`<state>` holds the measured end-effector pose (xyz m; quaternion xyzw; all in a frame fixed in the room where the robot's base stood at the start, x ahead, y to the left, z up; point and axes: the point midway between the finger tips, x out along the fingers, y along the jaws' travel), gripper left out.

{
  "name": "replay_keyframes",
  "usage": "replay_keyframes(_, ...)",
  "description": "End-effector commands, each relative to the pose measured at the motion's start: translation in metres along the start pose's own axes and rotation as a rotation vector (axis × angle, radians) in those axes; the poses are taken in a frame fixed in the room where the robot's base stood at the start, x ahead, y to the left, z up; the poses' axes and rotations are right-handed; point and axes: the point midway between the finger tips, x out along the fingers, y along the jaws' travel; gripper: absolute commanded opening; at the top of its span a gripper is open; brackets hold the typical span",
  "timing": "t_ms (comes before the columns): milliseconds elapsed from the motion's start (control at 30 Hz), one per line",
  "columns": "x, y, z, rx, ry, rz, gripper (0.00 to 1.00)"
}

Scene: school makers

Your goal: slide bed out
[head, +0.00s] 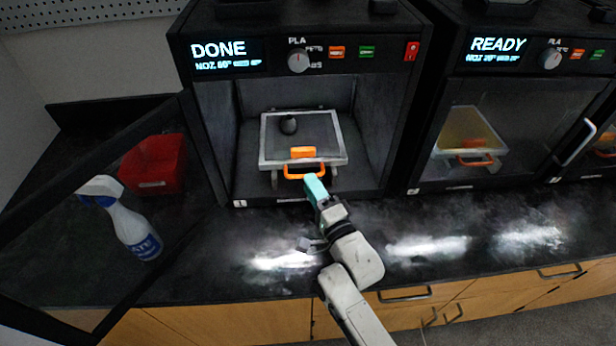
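The print bed (268,137) is a grey plate with a pale frame inside the left printer, whose display reads DONE. An orange handle (291,174) is on its front edge. I cannot tell whether the fingers touch or grip the handle. The printer's glass door (95,240) stands open to the left.
A white-and-blue spray bottle (132,222) and a red bin (155,165) show through the open door. A second printer (490,130), reading READY, stands to the right with its door shut. The black counter (430,225) in front is clear.

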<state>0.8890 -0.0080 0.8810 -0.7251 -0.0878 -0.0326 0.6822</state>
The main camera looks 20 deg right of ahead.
Motion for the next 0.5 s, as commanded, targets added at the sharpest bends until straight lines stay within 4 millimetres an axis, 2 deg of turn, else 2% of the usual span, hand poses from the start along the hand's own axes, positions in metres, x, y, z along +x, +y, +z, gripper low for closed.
replay_keyframes(100,0.016,-0.002,0.000,0.000,0.000,-0.001,0.35)
replay_keyframes(200,0.022,0.000,0.000,0.001,0.000,0.000,0.35)
replay_keyframes(500,0.026,0.000,0.000,0.001,0.000,0.000,0.35)
